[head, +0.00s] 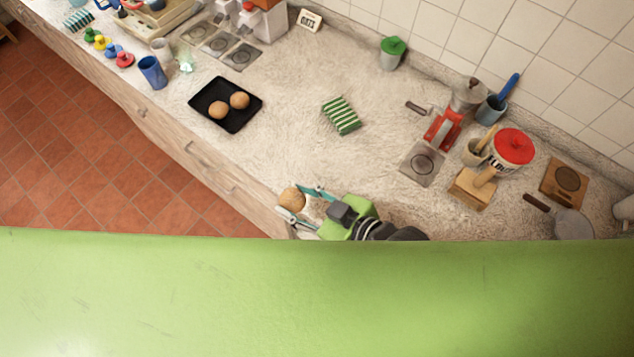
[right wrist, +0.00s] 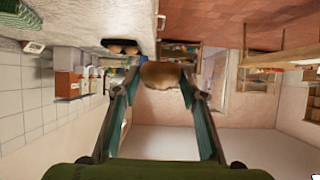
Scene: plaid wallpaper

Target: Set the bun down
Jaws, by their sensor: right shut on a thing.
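A round brown bun (head: 291,200) is between the fingertips of my right gripper (head: 303,204), near the front edge of the counter. The gripper is shut on it. The bun also shows between the two teal fingers in the right wrist view (right wrist: 161,75). Two more buns lie on a black square tray (head: 207,92) to the upper left in the head view, one at its middle (head: 218,110) and one beside it (head: 239,100). My left gripper is not in view.
A green striped cloth (head: 341,116) lies on the counter (head: 290,130), right of the tray. A blue cup (head: 152,72) stands left of the tray. Counter between gripper and tray is clear.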

